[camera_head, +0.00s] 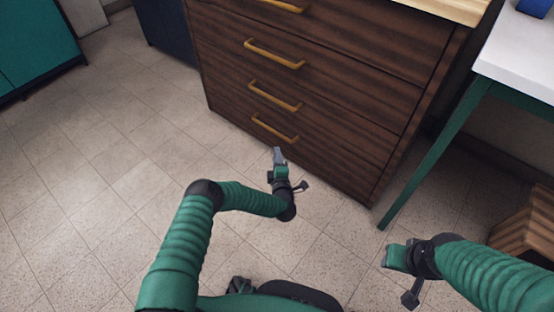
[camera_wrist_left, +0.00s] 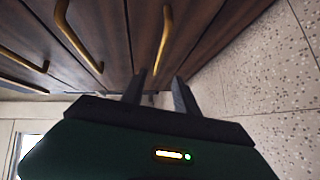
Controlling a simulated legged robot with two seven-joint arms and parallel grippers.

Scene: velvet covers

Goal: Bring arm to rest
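My left arm comes in from the left and bends at the elbow. My left gripper (camera_head: 279,156) is in front of the lower drawers of a dark wooden cabinet (camera_head: 340,75), over the tiled floor. In the left wrist view its two fingers (camera_wrist_left: 160,88) stand apart with nothing between them, so it is open and empty. My right gripper (camera_head: 392,257) is at the lower right of the head view, over the floor. Its fingers are too hard to make out to tell open from shut.
The cabinet's drawers look closed and carry brass handles (camera_head: 273,95). A white-topped table (camera_head: 520,50) with a green leg (camera_head: 435,150) stands at the right, near a wooden crate (camera_head: 525,235). A teal cabinet (camera_head: 35,45) is at far left. The floor (camera_head: 90,190) at left is clear.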

